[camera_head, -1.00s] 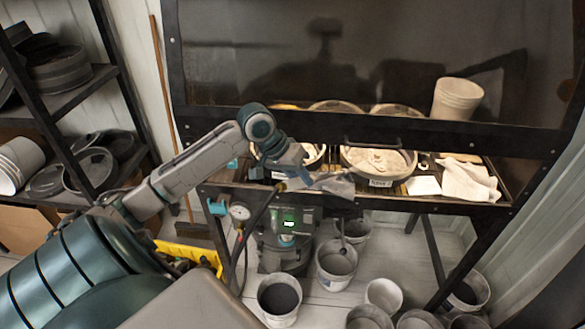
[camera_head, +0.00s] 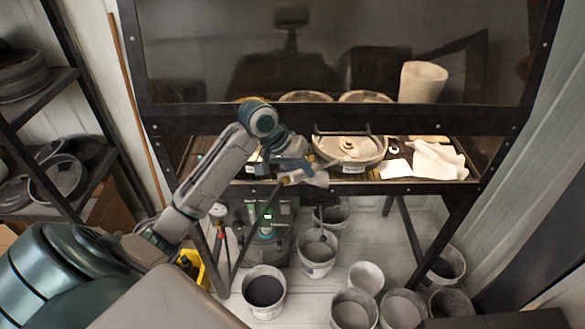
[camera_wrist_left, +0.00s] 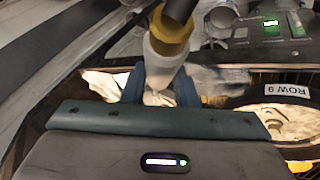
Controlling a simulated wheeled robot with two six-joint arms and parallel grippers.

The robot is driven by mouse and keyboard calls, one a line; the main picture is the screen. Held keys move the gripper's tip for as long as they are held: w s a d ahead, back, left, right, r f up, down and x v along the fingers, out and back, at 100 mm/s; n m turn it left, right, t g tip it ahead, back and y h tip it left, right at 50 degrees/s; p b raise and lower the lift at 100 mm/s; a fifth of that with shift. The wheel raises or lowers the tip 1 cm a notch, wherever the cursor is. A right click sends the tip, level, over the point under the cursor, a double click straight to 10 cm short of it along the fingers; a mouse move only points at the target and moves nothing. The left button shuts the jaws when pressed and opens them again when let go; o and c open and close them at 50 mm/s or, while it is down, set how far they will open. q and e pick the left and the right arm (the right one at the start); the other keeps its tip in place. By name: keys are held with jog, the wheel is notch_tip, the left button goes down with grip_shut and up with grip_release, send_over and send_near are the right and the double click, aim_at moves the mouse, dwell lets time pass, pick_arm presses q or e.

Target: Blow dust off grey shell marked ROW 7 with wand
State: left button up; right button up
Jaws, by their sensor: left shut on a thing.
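My left gripper (camera_head: 300,172) is at the front edge of the bench opening, shut on the wand (camera_head: 288,180). In the left wrist view the wand (camera_wrist_left: 170,38) has a dark tube, a yellow collar and a pale nozzle between my blue fingers. A round shell (camera_head: 350,148) with pale dust and a lump inside lies on the bench, right of and beyond the gripper. Its front label is too small to read. In the left wrist view another round shell (camera_wrist_left: 285,120) carries a label reading ROW 9. My right gripper is out of view.
A dark hood panel (camera_head: 330,60) hangs above the bench. White cloth (camera_head: 438,160) and a pale pad (camera_head: 395,169) lie to the right. A pale bucket (camera_head: 422,82) stands behind. Several buckets stand on the floor, one with dark contents (camera_head: 264,290). Shelves (camera_head: 50,100) stand left.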

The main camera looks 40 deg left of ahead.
pick_arm(q)
jog(key=w+d, duration=0.5)
jog(key=d, duration=0.2)
jog(key=shift+d, duration=0.2)
dwell(0.5)
jog(key=shift+a, duration=0.1)
jog(key=s+r, duration=0.3)
jog(key=s, duration=0.4)
jog(key=s+a+r, duration=0.1)
jog(key=s+r, duration=0.2)
jog(key=s, duration=0.4)
jog(key=shift+s+r, duration=0.25)
jog(key=shift+r, duration=0.05)
dwell(0.4)
